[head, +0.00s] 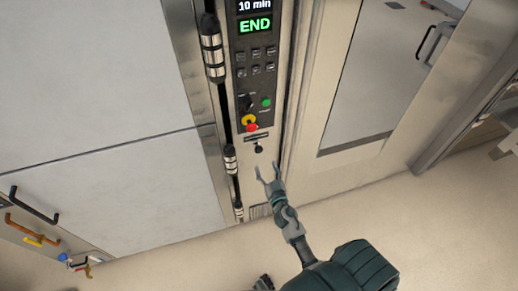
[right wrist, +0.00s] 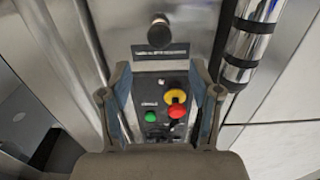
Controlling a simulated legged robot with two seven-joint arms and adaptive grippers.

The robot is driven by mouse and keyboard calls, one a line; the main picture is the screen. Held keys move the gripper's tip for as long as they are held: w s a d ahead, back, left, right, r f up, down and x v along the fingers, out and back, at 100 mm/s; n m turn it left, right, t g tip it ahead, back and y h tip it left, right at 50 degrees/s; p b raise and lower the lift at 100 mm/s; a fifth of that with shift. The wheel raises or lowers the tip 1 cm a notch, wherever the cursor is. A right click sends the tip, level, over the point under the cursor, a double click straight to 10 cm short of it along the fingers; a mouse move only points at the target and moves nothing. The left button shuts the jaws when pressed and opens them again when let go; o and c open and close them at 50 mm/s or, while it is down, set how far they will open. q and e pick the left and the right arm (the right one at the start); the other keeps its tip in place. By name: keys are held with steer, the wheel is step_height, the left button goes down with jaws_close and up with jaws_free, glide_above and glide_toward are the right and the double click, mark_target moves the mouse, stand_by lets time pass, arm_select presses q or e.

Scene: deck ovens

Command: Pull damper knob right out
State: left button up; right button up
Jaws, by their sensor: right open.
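A small round black damper knob (head: 258,149) sits on the narrow metal column below the control panel (head: 253,80). In the right wrist view the black knob (right wrist: 158,32) shows near the top, just beyond a dark label strip. My right gripper (head: 267,172) is open and empty, just below the knob in the head view, with its fingers pointing up toward it. In the right wrist view the open fingers (right wrist: 160,70) frame the panel, and the knob is beyond their tips, apart from them. My left gripper is not in view.
A red and yellow emergency button (head: 250,122) and a green button (head: 266,102) are above the knob. The lit display (head: 255,25) reads END. Dark hinge rods with metal cylinders (head: 212,45) run along the left. A glass-paned door (head: 380,70) stands right; floor (head: 400,220) is clear there.

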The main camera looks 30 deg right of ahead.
mark_target(260, 152)
steer(key=x, duration=1)
steer(key=shift+w+d+f, duration=0.1)
steer(key=shift+w+d, duration=0.1)
steer(key=shift+w, duration=0.05)
